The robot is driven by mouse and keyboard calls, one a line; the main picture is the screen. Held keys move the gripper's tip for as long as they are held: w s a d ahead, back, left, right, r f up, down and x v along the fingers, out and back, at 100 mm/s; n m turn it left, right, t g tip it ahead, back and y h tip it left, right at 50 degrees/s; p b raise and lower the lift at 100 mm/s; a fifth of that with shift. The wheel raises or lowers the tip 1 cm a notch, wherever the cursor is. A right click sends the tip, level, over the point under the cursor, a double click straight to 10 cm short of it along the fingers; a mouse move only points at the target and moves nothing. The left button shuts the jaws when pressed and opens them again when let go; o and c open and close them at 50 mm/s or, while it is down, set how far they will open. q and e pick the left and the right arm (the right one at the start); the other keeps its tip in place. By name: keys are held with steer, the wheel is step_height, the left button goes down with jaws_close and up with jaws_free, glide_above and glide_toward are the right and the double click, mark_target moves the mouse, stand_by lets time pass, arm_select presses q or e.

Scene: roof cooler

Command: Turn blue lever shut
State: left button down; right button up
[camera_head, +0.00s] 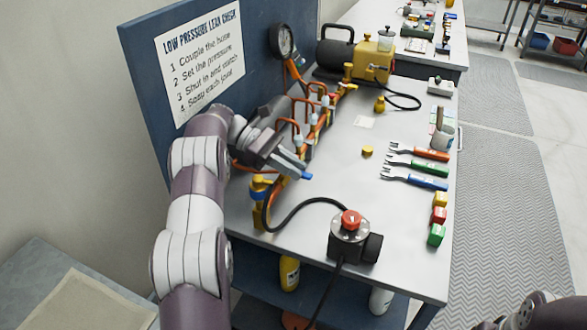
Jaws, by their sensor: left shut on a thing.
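The blue lever (306,176) shows as a small blue end at the tips of my left gripper (300,172), at the near end of the copper pipe manifold (280,188). The left gripper reaches in from the left and is shut on the blue lever. Its fingers hide most of the lever, so I cannot tell the lever's exact angle. Only a dark, rounded part of my right arm shows at the bottom right corner; its gripper is out of the picture.
A red-knobbed round control (350,222) with a black cable stands at the table's near edge. Fork-ended tools (420,165) and coloured blocks (438,216) lie on the right. A gauge (283,40) and yellow pump (365,62) stand behind. The table's middle is mostly clear.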

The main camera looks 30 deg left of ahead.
stand_by(0.3)
arm_select(q)
steer(key=c, duration=1)
jaws_free()
steer(key=shift+c, duration=0.2)
steer(key=shift+r, duration=0.1)
steer(key=r, duration=0.2)
steer(key=d+r, duration=0.1)
steer(key=r, duration=0.1)
steer(key=shift+s+r, duration=0.1)
steer(key=shift+r, duration=0.2)
steer(key=d+r, duration=0.6)
steer(key=d, duration=0.4)
steer(key=shift+s+d+r+b, duration=0.2)
steer(key=shift+d+b, duration=0.1)
steer(key=shift+b, duration=0.15)
steer(key=shift+f, duration=0.1)
